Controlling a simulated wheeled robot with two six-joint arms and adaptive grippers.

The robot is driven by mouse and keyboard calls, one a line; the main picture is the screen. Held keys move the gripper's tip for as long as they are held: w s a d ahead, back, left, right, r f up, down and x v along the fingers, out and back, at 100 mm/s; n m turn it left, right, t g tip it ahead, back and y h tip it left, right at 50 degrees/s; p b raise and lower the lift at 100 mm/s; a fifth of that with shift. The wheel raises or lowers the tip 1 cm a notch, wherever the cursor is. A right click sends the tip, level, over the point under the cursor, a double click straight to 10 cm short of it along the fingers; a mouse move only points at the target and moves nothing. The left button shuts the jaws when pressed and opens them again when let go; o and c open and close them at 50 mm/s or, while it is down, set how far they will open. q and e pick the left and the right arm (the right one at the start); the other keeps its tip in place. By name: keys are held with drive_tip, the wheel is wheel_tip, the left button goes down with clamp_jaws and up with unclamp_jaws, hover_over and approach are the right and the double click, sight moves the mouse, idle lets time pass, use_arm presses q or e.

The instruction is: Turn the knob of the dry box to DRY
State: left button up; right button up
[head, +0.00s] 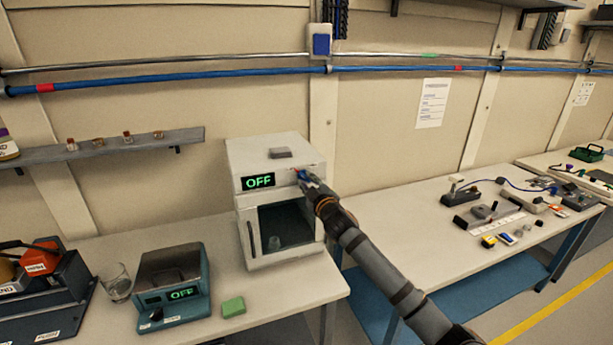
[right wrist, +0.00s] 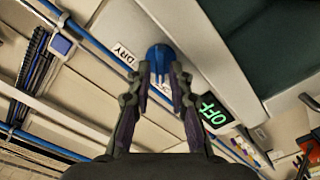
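The dry box (head: 282,146) is a white cabinet with a dark-windowed door, on the left bench. Its green display (head: 258,181) reads OFF; the display also shows in the right wrist view (right wrist: 214,111). The blue knob (right wrist: 160,54) sits on its front, right of the display in the head view, mostly hidden there by my right gripper (head: 304,178). In the right wrist view my right gripper (right wrist: 160,68) has its fingertips on both sides of the knob, seemingly closed on it. A DRY label (right wrist: 124,55) is beside the knob. My left gripper is out of view.
A teal instrument (head: 173,285) with its own OFF display, a green block (head: 233,307) and a glass beaker (head: 118,283) stand left of the box. A shelf (head: 100,151) with small items is on the wall. The right bench (head: 400,190) has bare space near the box.

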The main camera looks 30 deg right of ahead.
drive_tip(key=shift+w+d+f, duration=0.1)
drive_tip(key=shift+w+d, duration=0.1)
drive_tip(key=shift+w, duration=0.45)
drive_tip(key=shift+s, duration=0.1)
clamp_jaws()
